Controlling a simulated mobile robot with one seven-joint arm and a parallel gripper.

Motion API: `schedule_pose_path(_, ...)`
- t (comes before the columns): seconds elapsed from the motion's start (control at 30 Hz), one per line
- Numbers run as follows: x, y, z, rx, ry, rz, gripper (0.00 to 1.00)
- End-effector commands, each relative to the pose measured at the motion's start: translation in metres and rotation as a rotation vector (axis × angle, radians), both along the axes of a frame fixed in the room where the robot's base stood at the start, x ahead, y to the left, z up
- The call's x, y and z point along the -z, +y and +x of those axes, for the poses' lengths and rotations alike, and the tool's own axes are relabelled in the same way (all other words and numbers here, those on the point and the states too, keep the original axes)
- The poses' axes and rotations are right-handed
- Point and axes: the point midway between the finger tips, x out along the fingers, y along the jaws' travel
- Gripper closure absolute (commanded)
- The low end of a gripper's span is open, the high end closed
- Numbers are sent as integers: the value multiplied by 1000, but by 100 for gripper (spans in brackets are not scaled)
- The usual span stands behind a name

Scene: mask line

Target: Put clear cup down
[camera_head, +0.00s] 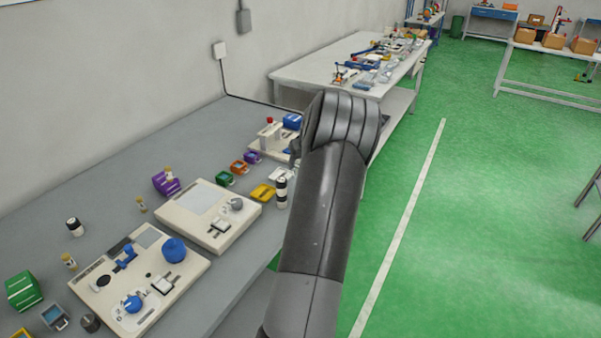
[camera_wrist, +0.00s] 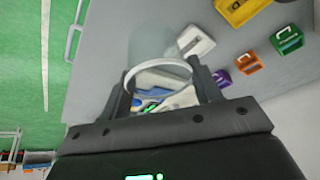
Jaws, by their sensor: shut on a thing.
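The clear cup shows in the wrist view as a pale ring-shaped rim (camera_wrist: 160,64) with a faint see-through wall. My gripper (camera_wrist: 163,92) is shut on it, one dark finger on each side. Behind the cup in that view is the grey bench top (camera_wrist: 110,55). I cannot tell how far the cup is above the bench, or whether it touches it. In the head view my arm hides the cup and most of the gripper, near the far end of the grey bench (camera_head: 130,175).
Purple (camera_wrist: 222,78), orange (camera_wrist: 248,64), green (camera_wrist: 288,40) and yellow (camera_wrist: 238,8) holders and a white block (camera_wrist: 195,40) lie near the cup. A second table (camera_head: 300,70) stands beyond.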

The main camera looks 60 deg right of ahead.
Motion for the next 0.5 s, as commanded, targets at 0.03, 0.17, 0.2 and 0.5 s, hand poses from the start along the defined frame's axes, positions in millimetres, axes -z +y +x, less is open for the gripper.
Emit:
schedule_pose_path(0.03, 3, 0, 5, 0, 0, -2, 65)
schedule_pose_path(0.17, 8, 0, 9, 0, 1, -1, 65)
schedule_pose_path(0.2, 12, 0, 9, 1, 1, 1, 65)
schedule_pose_path(0.5, 45, 0, 8, 1, 0, 0, 65)
